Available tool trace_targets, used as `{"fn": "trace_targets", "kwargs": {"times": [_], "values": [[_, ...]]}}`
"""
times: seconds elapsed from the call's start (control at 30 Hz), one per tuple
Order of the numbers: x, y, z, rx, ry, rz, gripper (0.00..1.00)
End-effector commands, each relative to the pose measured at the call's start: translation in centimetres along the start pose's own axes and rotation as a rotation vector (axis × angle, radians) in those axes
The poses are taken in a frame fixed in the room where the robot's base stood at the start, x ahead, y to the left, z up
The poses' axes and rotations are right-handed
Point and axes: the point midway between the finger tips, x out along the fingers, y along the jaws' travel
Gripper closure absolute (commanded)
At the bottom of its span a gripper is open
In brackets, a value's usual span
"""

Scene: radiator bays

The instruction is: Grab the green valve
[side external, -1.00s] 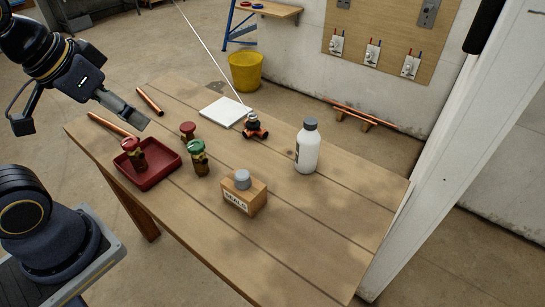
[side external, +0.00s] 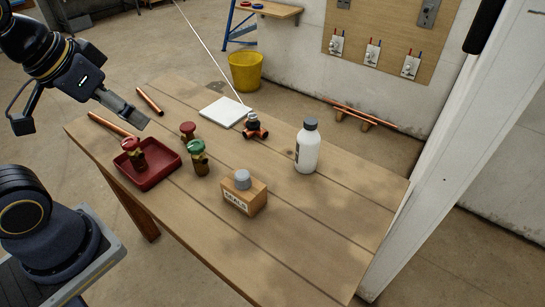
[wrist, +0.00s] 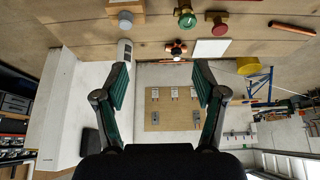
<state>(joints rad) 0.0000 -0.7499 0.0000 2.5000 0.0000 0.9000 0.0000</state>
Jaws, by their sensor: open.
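The green valve (side external: 198,157) stands upright on the wooden table, with a green handwheel on a brass body, just right of the red tray. It also shows at the top of the wrist view (wrist: 187,19). My gripper (side external: 82,123) is open and empty, up at the left of the side view, above and apart from the valve. In the wrist view its two fingers (wrist: 161,75) are spread wide with nothing between them.
A seals box (side external: 245,198), white bottle (side external: 307,150), copper fitting (side external: 255,131), white tile (side external: 223,111) and copper pipes share the table. Its front right is clear.

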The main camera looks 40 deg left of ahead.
Motion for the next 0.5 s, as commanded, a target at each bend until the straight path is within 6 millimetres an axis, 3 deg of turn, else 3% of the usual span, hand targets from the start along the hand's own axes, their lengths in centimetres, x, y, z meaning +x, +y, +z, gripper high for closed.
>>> {"fn": "trace_targets", "kwargs": {"times": [0.3, 0.43, 0.5], "values": [[0.0, 0.1, -0.6, -0.002, 0.028, 0.004, 0.31], [-0.1, 0.6, -3.7, -0.080, 0.147, 0.064, 0.31], [1.2, 0.5, -6.0, -0.173, 0.182, 0.119, 0.31]]}}
